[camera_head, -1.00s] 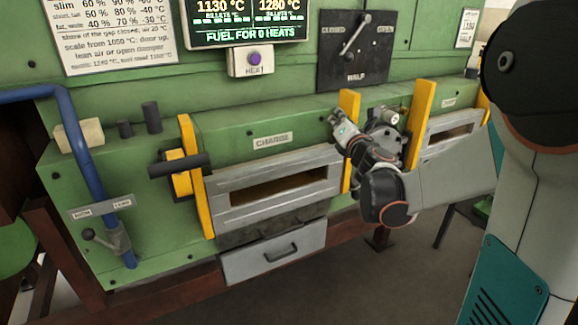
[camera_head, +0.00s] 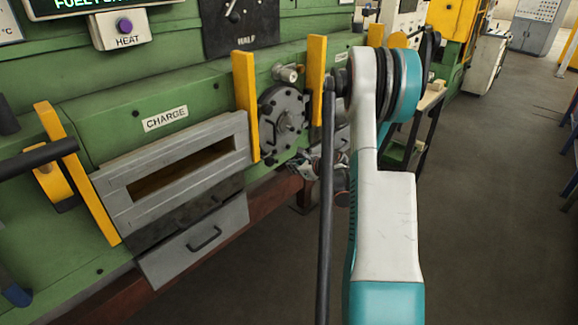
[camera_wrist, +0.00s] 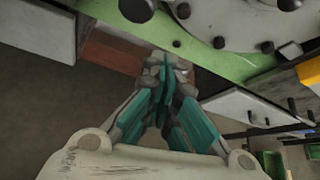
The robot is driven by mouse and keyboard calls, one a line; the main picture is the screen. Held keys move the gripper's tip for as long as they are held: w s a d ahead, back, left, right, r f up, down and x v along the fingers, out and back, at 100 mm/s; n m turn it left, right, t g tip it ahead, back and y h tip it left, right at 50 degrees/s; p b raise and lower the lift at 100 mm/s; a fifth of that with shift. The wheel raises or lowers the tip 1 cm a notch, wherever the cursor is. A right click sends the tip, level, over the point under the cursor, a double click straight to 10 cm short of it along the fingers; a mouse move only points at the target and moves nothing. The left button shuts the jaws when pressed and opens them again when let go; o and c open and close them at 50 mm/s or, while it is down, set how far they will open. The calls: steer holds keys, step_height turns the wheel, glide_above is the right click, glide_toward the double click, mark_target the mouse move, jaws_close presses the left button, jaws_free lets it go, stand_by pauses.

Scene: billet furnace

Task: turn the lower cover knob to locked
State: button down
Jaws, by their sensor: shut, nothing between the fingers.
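The round grey cover (camera_head: 283,122) with dark knobs around its rim sits on the green furnace front between two yellow posts. A small dark knob (camera_head: 270,159) is at its lower edge; I cannot tell which way it is turned. In the wrist view the cover's lower edge (camera_wrist: 235,15) crosses the top, and a dark round knob (camera_wrist: 137,8) shows at the top left. My gripper (camera_wrist: 165,75) is shut and empty, below the cover and apart from it. In the head view my gripper (camera_head: 303,165) is small and partly hidden behind my arm.
The yellow posts (camera_head: 246,105) and (camera_head: 316,80) flank the cover closely. To the left are the charge door (camera_head: 185,165) and a drawer (camera_head: 200,240). A red-brown beam (camera_head: 270,195) runs below. Open floor lies at the right.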

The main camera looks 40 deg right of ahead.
mark_target(269, 159)
steer(key=a+b+x, duration=0.1)
steer(key=b+x, duration=0.2)
steer(key=x, duration=0.5)
steer(key=r, duration=0.3)
steer(key=shift+w+a+r+b, duration=0.1)
steer(key=shift+w+r+b, duration=0.2)
steer(key=shift+w+r, duration=0.1)
steer(key=shift+d, duration=0.2)
